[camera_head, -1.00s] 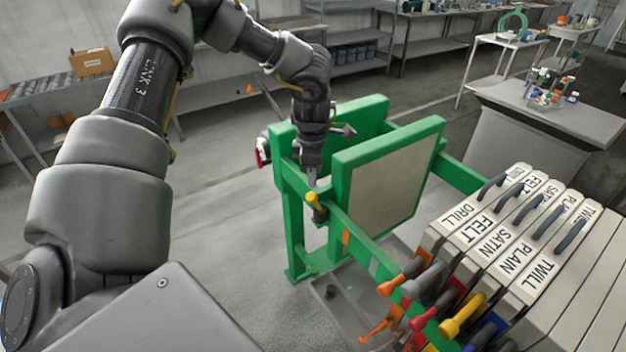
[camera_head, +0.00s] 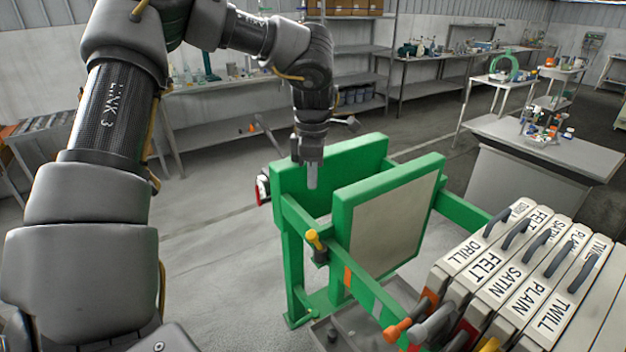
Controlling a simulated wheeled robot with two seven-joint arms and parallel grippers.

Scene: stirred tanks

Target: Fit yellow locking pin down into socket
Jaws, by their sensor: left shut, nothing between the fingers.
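The yellow locking pin (camera_head: 314,239) stands upright at a dark fitting (camera_head: 320,256) on the green side rail of the frame (camera_head: 332,262). Only its yellow head shows clearly; I cannot tell how deep it sits. My left gripper (camera_head: 311,184) is shut and empty, pointing down above the frame, between its rear green panel and the front panel in the picture. It is apart from the pin, higher up and behind it. My right gripper is not in view.
Several white plates labelled DRILL, FELT, SATIN, PLAIN and TWILL (camera_head: 530,270) stand at the right, with coloured handles below. A pale-faced green panel (camera_head: 393,222) stands beside the rail. A grey bench (camera_head: 545,145) is behind.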

